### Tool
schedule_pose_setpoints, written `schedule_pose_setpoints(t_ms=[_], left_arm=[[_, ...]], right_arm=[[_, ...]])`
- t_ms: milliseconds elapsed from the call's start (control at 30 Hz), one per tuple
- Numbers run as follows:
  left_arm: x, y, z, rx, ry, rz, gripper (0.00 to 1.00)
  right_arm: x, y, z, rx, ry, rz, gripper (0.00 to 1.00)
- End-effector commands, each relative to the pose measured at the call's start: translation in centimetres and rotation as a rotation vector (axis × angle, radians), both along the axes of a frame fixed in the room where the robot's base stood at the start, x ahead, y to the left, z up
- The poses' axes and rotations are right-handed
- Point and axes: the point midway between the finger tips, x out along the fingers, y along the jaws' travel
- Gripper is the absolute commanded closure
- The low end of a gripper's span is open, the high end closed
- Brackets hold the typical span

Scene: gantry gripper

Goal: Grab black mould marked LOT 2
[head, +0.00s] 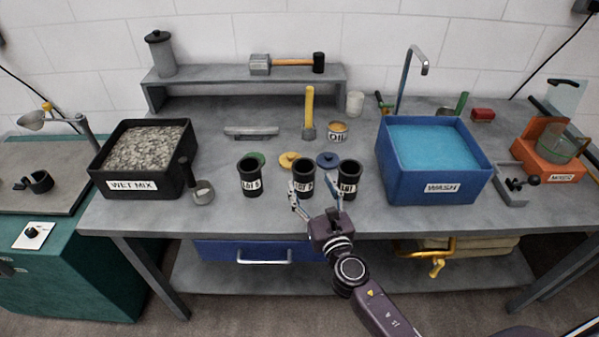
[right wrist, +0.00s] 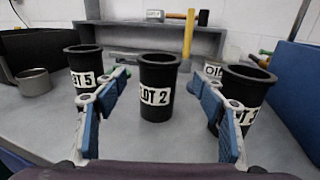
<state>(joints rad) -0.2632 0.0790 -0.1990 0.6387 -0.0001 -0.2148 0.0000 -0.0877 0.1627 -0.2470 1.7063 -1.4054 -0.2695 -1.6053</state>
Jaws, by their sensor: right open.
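Three black cylindrical moulds stand upright in a row near the bench's front edge. The middle one, the LOT 2 mould (head: 303,169), has a white label; its "LOT 2" reads clearly in the right wrist view (right wrist: 158,76). The LOT 5 mould (head: 250,175) (right wrist: 83,62) is to its left. Another LOT mould (head: 348,172) (right wrist: 246,80) is to its right, its number partly hidden by a finger. My right gripper (head: 318,200) (right wrist: 160,90) is open and empty, its fingers spread before the LOT 2 mould, with no clear contact. My left gripper is not in view.
Green, yellow (head: 288,160) and blue (head: 328,159) discs lie behind the moulds. The blue WASH tub (head: 440,187) stands to the right; the black WET MIX box (head: 131,185) and a grey cup (head: 203,192) stand to the left. A yellow-handled tool (head: 309,108) stands behind.

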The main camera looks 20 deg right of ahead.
Motion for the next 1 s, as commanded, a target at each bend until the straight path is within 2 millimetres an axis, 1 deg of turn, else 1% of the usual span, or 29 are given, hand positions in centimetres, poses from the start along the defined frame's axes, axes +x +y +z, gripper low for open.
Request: schedule_pose_setpoints(t_ms=[67,133,200,300,367,467,533,700,800,867,1000], left_arm=[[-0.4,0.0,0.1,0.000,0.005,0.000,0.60],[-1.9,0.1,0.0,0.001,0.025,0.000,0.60],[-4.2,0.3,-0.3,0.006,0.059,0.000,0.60],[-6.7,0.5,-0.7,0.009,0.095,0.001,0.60],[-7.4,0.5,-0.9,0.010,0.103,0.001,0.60],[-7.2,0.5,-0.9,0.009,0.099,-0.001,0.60],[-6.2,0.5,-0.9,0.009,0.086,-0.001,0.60],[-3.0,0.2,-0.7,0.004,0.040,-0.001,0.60],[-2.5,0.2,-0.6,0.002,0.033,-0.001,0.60],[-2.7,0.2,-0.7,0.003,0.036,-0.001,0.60],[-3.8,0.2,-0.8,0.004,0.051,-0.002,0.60]], right_arm=[[1.0,0.0,0.1,0.001,-0.001,-0.001,0.36],[1.8,0.0,0.0,0.002,0.000,-0.001,0.36],[2.6,0.0,-0.2,0.002,0.000,-0.001,0.36],[4.0,0.1,-0.6,0.003,-0.001,-0.001,0.36],[5.0,0.1,-0.8,0.003,-0.001,-0.002,0.36],[6.3,0.1,-0.8,0.003,0.000,-0.001,0.36],[6.8,0.1,-0.8,0.003,0.001,0.000,0.36],[7.1,0.1,-0.8,0.004,0.001,0.000,0.36],[7.1,0.1,-0.8,0.003,0.001,0.000,0.36],[7.1,0.1,-0.8,0.003,0.001,0.000,0.43],[7.1,0.1,-0.8,0.003,0.001,0.000,0.58]])
